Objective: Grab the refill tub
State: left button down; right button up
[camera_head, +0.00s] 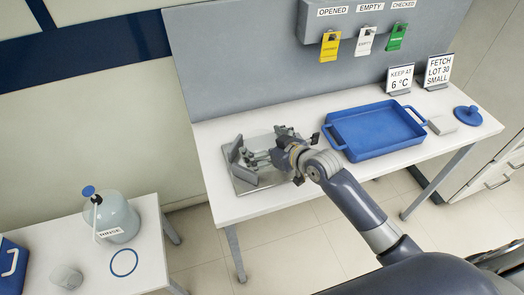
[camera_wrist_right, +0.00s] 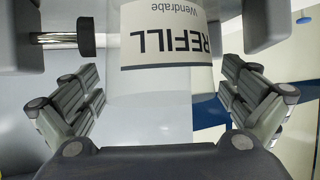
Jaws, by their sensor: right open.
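In the head view my right gripper (camera_head: 262,156) is low over a metal plate (camera_head: 248,184) at the table's left end. My left gripper is not in view.
A grey block (camera_wrist_right: 57,20) and a dark knob on a rod (camera_wrist_right: 86,37) are close beside the tub. A blue tray (camera_head: 375,131) stands right of the gripper. A blue-knobbed lid (camera_head: 468,115) lies farther right. A rinse bottle (camera_head: 118,217) stands on the left table.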

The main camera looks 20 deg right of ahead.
jog(key=c, duration=1.1)
